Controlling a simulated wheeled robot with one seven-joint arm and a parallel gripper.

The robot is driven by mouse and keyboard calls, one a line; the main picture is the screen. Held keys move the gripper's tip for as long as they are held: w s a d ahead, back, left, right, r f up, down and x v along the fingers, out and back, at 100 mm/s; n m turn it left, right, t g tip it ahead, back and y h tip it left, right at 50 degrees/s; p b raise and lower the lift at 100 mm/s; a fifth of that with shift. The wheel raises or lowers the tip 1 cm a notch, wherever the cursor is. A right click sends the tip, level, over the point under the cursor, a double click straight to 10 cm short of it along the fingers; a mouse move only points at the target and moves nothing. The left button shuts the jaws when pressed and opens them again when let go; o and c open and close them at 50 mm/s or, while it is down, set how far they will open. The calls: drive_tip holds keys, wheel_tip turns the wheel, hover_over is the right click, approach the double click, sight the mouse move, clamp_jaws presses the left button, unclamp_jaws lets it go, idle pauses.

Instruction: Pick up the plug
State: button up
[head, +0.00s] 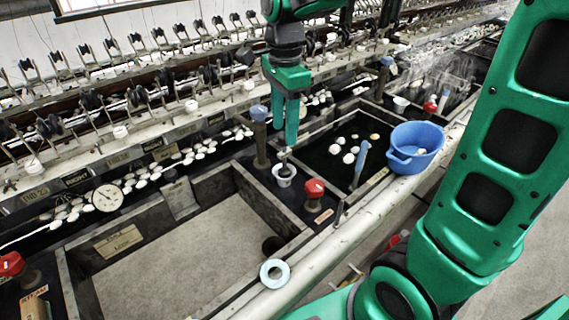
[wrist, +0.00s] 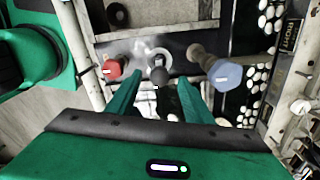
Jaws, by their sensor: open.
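The plug (head: 285,170) looks like a dark stopper with a short upright stem. My gripper (head: 290,143) points down right above the plug. In the wrist view my gripper (wrist: 157,86) is open, with the plug's top in line with the gap. I cannot tell whether the fingers touch it.
A red-topped knob (head: 315,188) and a blue-topped post (head: 259,115) flank the cup closely. An empty basin (head: 170,250) with a dark drain hole lies left. A basin with white cocoons and a blue tub (head: 416,145) are right. A pale ring (head: 275,273) lies on the front rim.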

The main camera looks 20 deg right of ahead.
hover_over(283, 170)
drive_tip(key=shift+w+d+f, duration=0.1)
drive_tip(key=shift+w+f, duration=0.05)
drive_tip(key=shift+f, duration=1.6)
drive_tip(key=shift+w+d+f, duration=0.1)
drive_tip(key=shift+w+f, duration=0.05)
drive_tip(key=shift+f, duration=1.6)
drive_tip(key=c, duration=1)
drive_tip(key=shift+c, duration=0.2)
